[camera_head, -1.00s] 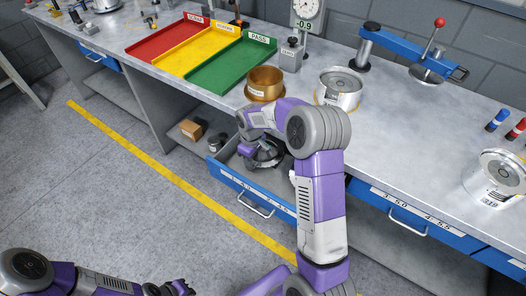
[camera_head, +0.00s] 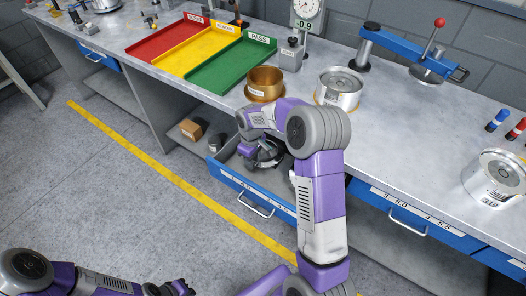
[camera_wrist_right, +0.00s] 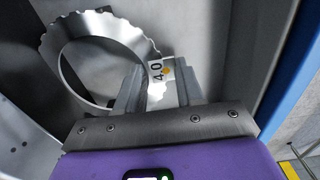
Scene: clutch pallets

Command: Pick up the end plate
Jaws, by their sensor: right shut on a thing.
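The end plate (camera_wrist_right: 118,35) is a thin silver ring with a notched outer edge and a large round hole. In the right wrist view it stands tilted inside the open drawer, with a white tag (camera_wrist_right: 157,83) reading "4.0" at its near rim. My right gripper (camera_wrist_right: 158,90) is shut on the plate's rim by the tag. In the head view my right gripper (camera_head: 262,155) is down in the drawer (camera_head: 228,178), and my own arm partly hides it. My left gripper (camera_head: 180,289) is at the bottom edge, away from the bench; its jaws are too small to read.
On the bench above stand a brass bowl (camera_head: 265,82), a silver drum (camera_head: 340,87), and red, yellow and green trays (camera_head: 232,62). A blue lever press (camera_head: 410,48) is at the back right. Drawer walls surround my right gripper closely. The floor in front is clear.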

